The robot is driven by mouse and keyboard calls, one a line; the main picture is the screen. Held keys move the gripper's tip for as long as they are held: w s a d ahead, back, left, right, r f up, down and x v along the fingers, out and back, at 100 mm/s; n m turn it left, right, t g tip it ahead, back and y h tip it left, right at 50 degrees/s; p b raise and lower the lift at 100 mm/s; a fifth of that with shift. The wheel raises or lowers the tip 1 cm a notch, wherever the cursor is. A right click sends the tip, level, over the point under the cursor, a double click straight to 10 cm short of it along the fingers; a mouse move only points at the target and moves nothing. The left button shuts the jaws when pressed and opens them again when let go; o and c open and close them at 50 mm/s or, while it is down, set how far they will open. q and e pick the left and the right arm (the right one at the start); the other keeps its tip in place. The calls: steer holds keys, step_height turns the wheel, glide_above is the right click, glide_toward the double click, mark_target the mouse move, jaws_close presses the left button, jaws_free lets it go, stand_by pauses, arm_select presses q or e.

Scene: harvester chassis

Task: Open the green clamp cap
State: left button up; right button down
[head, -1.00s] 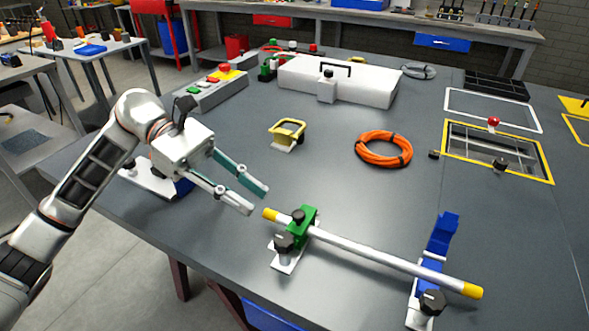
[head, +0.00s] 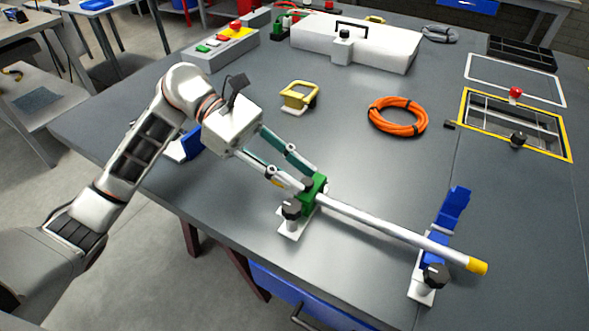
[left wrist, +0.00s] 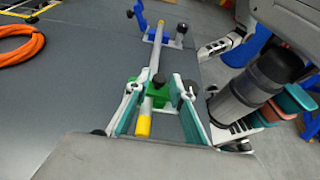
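The green clamp (head: 314,192) stands on a white base near the left end of a white bar (head: 375,221). Whether a finger touches the cap is unclear. In the head view the fingers partly hide the clamp. At the left wrist view's upper right, what may be my right gripper (left wrist: 220,46) shows partly.
A blue clamp (head: 437,245) with its blue cap raised stands near the bar's right end. An orange cable coil (head: 398,116), a yellow-handled part (head: 299,96) and a white case (head: 378,50) lie farther back. The table between them is clear.

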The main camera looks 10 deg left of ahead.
arm_select(q)
jaws_close()
